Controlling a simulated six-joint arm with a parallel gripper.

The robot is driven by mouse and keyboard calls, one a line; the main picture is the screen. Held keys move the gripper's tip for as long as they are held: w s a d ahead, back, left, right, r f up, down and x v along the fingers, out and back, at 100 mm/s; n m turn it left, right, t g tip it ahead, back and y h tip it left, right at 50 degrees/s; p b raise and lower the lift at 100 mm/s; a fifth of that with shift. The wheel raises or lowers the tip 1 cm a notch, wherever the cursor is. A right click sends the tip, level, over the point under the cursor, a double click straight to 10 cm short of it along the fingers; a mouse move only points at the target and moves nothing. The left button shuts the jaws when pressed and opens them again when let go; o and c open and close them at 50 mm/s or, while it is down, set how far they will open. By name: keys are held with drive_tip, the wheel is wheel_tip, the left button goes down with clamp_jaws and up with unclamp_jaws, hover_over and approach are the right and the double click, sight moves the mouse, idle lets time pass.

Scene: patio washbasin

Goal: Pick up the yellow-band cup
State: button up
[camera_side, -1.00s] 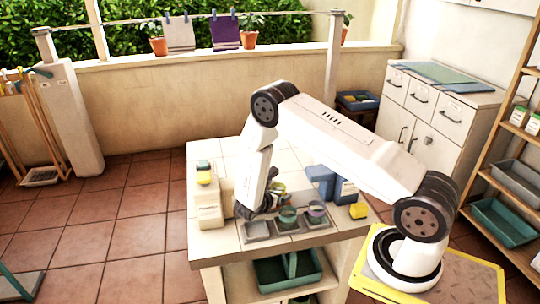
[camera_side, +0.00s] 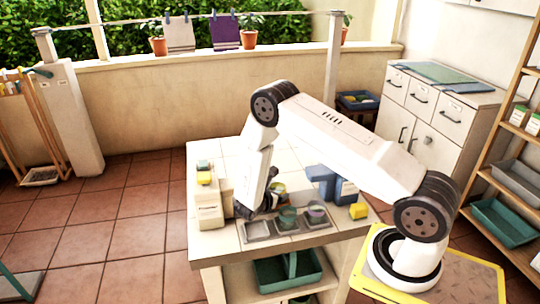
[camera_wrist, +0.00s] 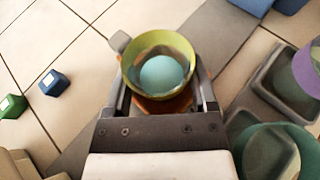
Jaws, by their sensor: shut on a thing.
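The yellow-band cup (camera_wrist: 160,52) has a yellow-green rim and sits between the two fingers of my gripper (camera_wrist: 162,92) in the wrist view. The fingers close on it from left and right. A round teal shape (camera_wrist: 162,76) shows inside the cup. In the side view the cup (camera_side: 278,188) is partly hidden behind my arm, beside my gripper (camera_side: 264,204) low over the table. I cannot tell whether its base touches the table.
A green-band cup (camera_wrist: 262,152) and a purple-band cup (camera_wrist: 308,72) stand at the right, over the grey tray (camera_side: 258,229). Blue (camera_wrist: 54,83) and green (camera_wrist: 12,106) blocks lie at the left. A yellow block (camera_side: 358,211) is near the table's right edge.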

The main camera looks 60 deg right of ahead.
drive_tip(key=shift+r, duration=0.1)
drive_tip(key=shift+r, duration=0.8)
drive_tip(key=s+a+r, duration=0.2)
drive_tip(key=s+r, duration=0.3)
drive_tip(key=s, duration=0.1)
drive_tip(key=s+a+r, duration=0.3)
drive_tip(key=s+r, duration=0.3)
drive_tip(key=s, duration=0.1)
drive_tip(key=shift+a, duration=0.25)
drive_tip(key=shift+w, duration=0.15)
drive_tip(key=shift+w+a+f+n+t+y, duration=0.15)
drive_tip(key=shift+w+a+f+n+t, duration=0.65)
drive_tip(key=shift+w+a+f, duration=0.95)
drive_tip(key=shift+w+a+f+n+t+y, duration=0.1)
drive_tip(key=shift+w+a+f+n+t, duration=0.65)
drive_tip(key=shift+w+a+f, duration=0.95)
drive_tip(key=shift+w+a+f+n+t+y, duration=0.15)
drive_tip(key=shift+w+a+f+n+t, duration=0.75)
drive_tip(key=shift+w, duration=1.35)
drive_tip(key=shift+a+f+m, duration=0.1)
drive_tip(key=shift+f+m, duration=0.15)
drive_tip(key=shift+f, duration=0.2)
drive_tip(key=shift+f, duration=1.7)
